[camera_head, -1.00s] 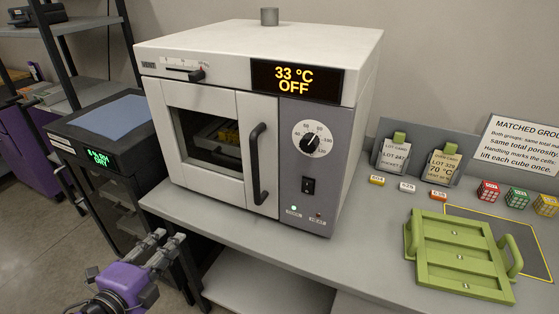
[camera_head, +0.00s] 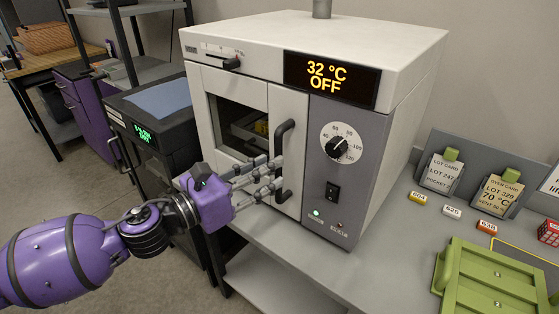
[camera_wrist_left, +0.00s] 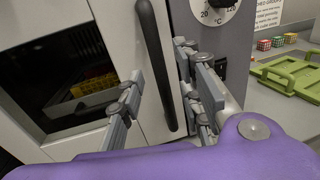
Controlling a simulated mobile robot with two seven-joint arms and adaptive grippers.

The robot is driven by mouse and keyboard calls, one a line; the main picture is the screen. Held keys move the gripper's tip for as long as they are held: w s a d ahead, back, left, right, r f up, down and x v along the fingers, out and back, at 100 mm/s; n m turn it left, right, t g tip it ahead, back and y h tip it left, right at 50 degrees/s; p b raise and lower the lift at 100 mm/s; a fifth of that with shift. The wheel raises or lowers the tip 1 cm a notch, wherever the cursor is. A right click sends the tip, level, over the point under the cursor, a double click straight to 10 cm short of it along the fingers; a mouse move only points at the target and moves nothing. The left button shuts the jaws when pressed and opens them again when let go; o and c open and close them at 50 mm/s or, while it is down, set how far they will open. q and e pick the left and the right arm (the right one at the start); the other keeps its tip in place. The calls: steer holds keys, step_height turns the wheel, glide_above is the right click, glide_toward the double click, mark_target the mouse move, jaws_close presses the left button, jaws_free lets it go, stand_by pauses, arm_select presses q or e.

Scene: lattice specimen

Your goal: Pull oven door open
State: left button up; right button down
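The white oven (camera_head: 215,60) stands on the grey bench, and its door (camera_head: 205,115) with a dark window looks shut. The black vertical handle (camera_head: 285,139) is on the door's right side; it also shows in the left wrist view (camera_wrist_left: 153,50). My left gripper (camera_head: 277,173) is at the handle's lower part, its fingers apart. In the left wrist view my left gripper (camera_wrist_left: 160,75) has the handle between its fingers, with gaps visible on both sides. A yellow item (camera_wrist_left: 93,84) shows behind the window. My right gripper is out of view.
The oven display (camera_head: 328,78) reads 32 °C OFF. A dark unit (camera_head: 150,110) with a green display stands left of the oven. A green tray (camera_head: 485,285), cards and small coloured tags lie on the bench to the right.

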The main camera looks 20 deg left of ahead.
arm_select(q)
steer(key=x, duration=0.4)
steer(key=shift+w, duration=0.2)
steer(key=shift+c, duration=0.5)
jaws_close()
